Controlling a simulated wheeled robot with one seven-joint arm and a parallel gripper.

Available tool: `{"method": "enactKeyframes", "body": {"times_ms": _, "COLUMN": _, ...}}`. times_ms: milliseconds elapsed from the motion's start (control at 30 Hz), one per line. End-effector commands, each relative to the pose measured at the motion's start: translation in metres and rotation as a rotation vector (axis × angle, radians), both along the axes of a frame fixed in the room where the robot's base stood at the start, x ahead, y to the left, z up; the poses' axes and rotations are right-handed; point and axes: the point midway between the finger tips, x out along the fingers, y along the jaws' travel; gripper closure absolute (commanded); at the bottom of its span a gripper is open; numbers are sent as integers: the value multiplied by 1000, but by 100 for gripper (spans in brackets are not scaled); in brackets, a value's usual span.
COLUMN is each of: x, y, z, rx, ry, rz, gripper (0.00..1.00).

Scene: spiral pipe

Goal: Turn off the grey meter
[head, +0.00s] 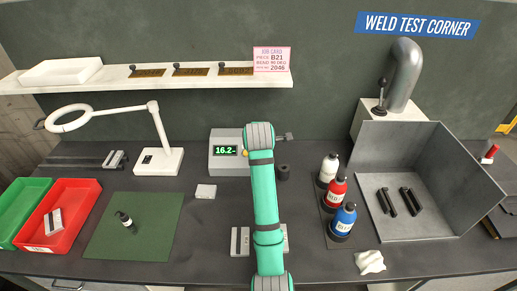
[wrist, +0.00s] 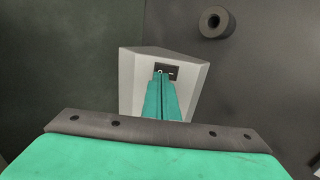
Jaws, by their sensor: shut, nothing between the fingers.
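The grey meter (head: 218,163) stands on the bench left of my arm in the head view. Its dark display shows green digits, about 16.2, and my arm hides its right part. The wrist view shows the meter (wrist: 194,87) straight ahead, with its small dark display (wrist: 172,69). My gripper (wrist: 163,79) is shut and empty, its green fingers over the front of the meter just below the display. I cannot tell whether the tips touch it. The fingers hide much of its face, so no button shows clearly. In the head view, my arm hides the fingertips.
A dark ring-shaped piece (head: 284,173) sits right of the meter, also in the wrist view (wrist: 216,22). Red, blue and white bottles (head: 336,193) stand further right. A white lamp (head: 158,160) stands left. A small white block (head: 206,191) lies in front of the meter.

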Motion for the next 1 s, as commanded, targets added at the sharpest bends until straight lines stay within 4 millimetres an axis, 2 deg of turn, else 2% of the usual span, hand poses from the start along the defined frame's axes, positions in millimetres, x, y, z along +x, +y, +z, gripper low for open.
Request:
{"method": "enactKeyframes", "body": {"times_ms": 233, "x": 14, "y": 0, "z": -15, "rx": 0, "ry": 0, "rz": 0, "gripper": 100}}
{"method": "enactKeyframes", "body": {"times_ms": 1000, "x": 20, "y": -1, "z": -21, "rx": 0, "ry": 1, "rz": -1, "gripper": 100}}
